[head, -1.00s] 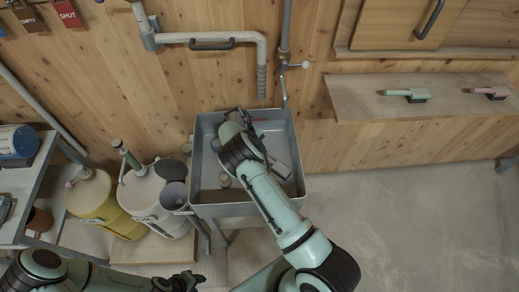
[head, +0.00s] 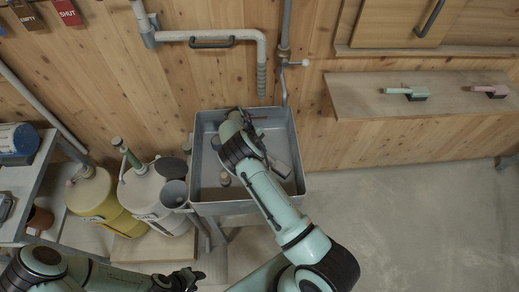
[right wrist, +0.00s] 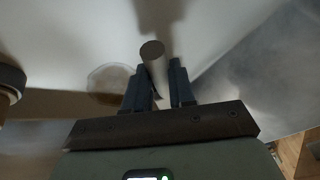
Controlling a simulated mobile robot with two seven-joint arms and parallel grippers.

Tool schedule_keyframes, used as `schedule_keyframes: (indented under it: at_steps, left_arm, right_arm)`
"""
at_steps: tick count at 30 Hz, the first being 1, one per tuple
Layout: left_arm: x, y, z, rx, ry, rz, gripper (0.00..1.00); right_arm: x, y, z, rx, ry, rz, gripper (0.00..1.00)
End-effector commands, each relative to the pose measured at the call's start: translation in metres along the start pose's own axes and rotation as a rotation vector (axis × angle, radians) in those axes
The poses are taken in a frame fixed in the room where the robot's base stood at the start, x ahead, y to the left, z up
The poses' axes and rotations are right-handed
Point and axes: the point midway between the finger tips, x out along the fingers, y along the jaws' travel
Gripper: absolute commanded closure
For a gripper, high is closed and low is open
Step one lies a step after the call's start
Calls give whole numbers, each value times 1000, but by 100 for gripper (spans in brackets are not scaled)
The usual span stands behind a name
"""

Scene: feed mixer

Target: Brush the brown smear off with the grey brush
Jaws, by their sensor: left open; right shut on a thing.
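My right arm reaches down into the grey sink (head: 203,150), and its gripper is mostly hidden by the arm in the head view. In the right wrist view my right gripper (right wrist: 165,88) is shut on a grey cylindrical handle, seen end-on, that I take to be the grey brush (right wrist: 153,52). Its bristles are hidden. The brown smear (right wrist: 108,84) is a round, pale-edged patch on the light surface, just left of the fingers. I cannot make it out in the head view. My left gripper (head: 186,279) is open and empty at the bottom, away from the sink.
A small beige object (head: 225,179) and a grey block (head: 279,164) show in the sink. Green (head: 406,93) and pink (head: 490,91) brushes lie on the wooden ledge at right. Yellow (head: 92,200) and white (head: 160,205) containers stand left of the sink. A pipe (head: 262,75) hangs above it.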

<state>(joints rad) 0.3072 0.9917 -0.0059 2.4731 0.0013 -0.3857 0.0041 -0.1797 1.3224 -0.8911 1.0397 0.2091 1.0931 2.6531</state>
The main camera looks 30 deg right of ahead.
Motion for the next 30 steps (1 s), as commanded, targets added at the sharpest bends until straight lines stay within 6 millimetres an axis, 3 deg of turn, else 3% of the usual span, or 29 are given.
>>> schedule_keyframes:
  at_steps: [13, 30]
  left_arm:
    - [-4, 3, -4, 2, 5, 2, 57]
    - [-18, 13, -18, 8, 23, 8, 57]
  right_arm:
    - [2, 3, 4, 0, -1, 0, 100]
    - [-12, 25, 22, 1, -1, 0, 100]
